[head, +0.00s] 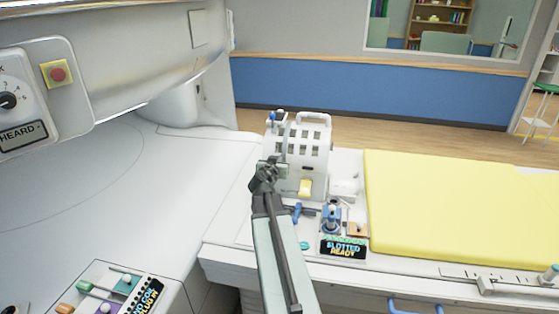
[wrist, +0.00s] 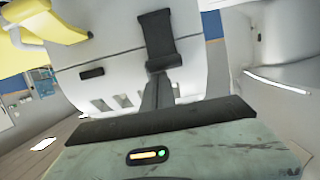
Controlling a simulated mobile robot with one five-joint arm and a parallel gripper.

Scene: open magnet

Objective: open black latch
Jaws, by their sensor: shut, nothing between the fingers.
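A white slotted housing (head: 308,140) stands at the near end of the bed. My gripper (head: 267,172) is at its left side in the head view. In the wrist view my dark fingers (wrist: 160,42) are together in front of the housing's white wall (wrist: 107,40). Nothing shows between them. I cannot tell whether they touch the wall. A small black rectangle (wrist: 92,73) sits on that wall, left of my fingers, and may be the black latch.
The large white magnet body (head: 90,190) fills the left. A yellow mattress (head: 450,205) lies to the right. Below the housing are a blue fitting (head: 331,220) and a sign (head: 343,248). A panel with coloured levers (head: 105,288) is at the lower left.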

